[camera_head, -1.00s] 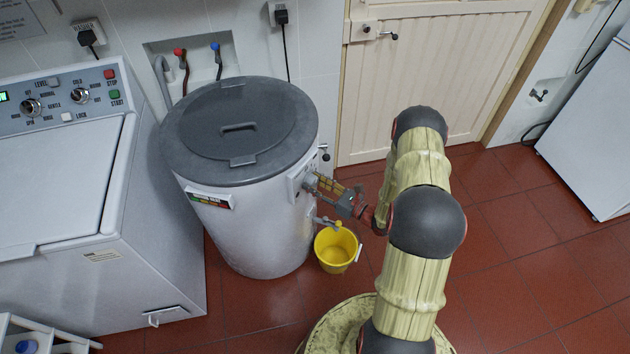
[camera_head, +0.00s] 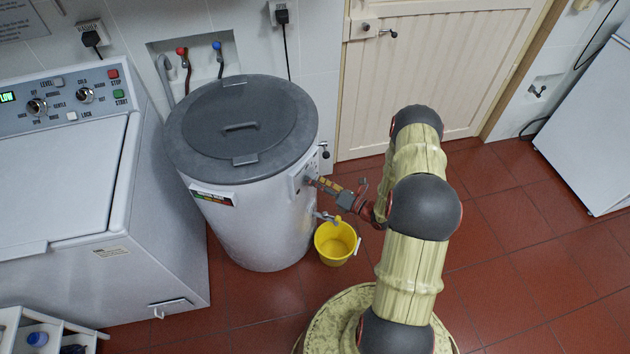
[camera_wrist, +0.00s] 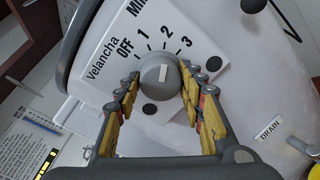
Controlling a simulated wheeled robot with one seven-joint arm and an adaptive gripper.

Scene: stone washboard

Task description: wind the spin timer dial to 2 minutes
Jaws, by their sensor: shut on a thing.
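The spin timer dial (camera_wrist: 160,78) is a grey round knob on a white panel marked OFF, 1, 2 and 3 in the wrist view. Its pale pointer line faces roughly up the picture, about toward the 2; I cannot tell whether it lines up exactly. My gripper (camera_wrist: 161,90) is shut on the dial, with one finger on each side of it. In the head view my gripper (camera_head: 312,182) reaches from the right to the side of the white spin dryer (camera_head: 255,228), and the fingers mostly hide the dial there.
A yellow bucket (camera_head: 335,245) stands on the floor below my gripper, under the dryer's drain tap. A washing machine (camera_head: 60,190) stands left of the dryer. A door (camera_head: 440,70) is behind.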

